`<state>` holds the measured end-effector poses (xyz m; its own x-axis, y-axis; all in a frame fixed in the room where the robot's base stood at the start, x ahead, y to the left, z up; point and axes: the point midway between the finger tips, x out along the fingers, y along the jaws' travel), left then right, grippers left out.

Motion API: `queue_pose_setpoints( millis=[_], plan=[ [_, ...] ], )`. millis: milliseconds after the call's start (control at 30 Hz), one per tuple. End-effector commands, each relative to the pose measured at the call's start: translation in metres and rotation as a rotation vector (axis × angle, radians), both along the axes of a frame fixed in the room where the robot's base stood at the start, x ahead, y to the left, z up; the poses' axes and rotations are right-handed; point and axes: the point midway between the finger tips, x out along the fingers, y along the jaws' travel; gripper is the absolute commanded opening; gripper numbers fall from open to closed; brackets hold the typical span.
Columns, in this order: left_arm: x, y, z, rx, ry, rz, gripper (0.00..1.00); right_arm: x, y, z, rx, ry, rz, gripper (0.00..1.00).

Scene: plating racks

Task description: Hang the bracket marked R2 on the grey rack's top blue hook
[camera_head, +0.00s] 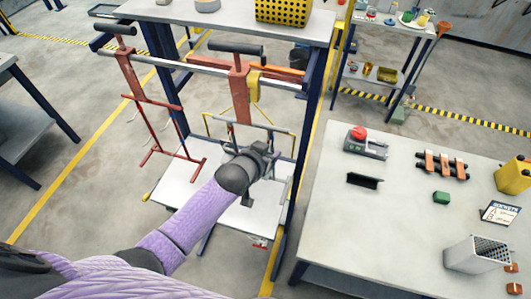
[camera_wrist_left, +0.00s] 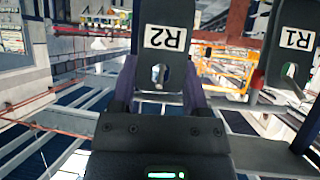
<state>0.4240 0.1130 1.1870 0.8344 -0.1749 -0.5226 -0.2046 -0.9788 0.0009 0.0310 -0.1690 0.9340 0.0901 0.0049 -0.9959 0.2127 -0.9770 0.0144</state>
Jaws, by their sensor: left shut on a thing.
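The bracket marked R2 (camera_wrist_left: 165,38) is a dark plate with a white label and a slot; in the left wrist view it is between the fingers of my left gripper (camera_wrist_left: 160,85), which is shut on it. The label appears upside down. In the head view my left gripper (camera_head: 264,157) is in front of the hanging frames, and the bracket cannot be made out clearly there. A similar bracket marked R1 (camera_wrist_left: 298,40) is just to the right in the wrist view, apart from R2. I cannot identify the grey rack or its top blue hook. My right gripper is not in view.
A red frame (camera_head: 128,70) and a yellow wire frame (camera_head: 215,122) hang below a metal bar (camera_head: 160,62). At right, a grey table (camera_head: 330,225) holds a black channel piece (camera_head: 364,181), a red-button box (camera_head: 366,145) and a yellow can (camera_head: 513,176).

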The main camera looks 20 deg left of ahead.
Motion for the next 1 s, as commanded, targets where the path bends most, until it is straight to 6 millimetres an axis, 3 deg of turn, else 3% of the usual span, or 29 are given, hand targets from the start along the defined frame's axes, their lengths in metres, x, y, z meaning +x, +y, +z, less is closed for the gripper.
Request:
queue_pose_setpoints(
  millis=[967, 1000],
  plan=[
    [0.0076, -0.0003, -0.0075, 0.0, 0.0, 0.0, 0.0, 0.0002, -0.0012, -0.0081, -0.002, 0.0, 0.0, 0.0],
    [0.0076, -0.0003, -0.0075, 0.0, 0.0, 0.0, 0.6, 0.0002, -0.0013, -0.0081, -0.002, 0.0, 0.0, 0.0]
  ],
)
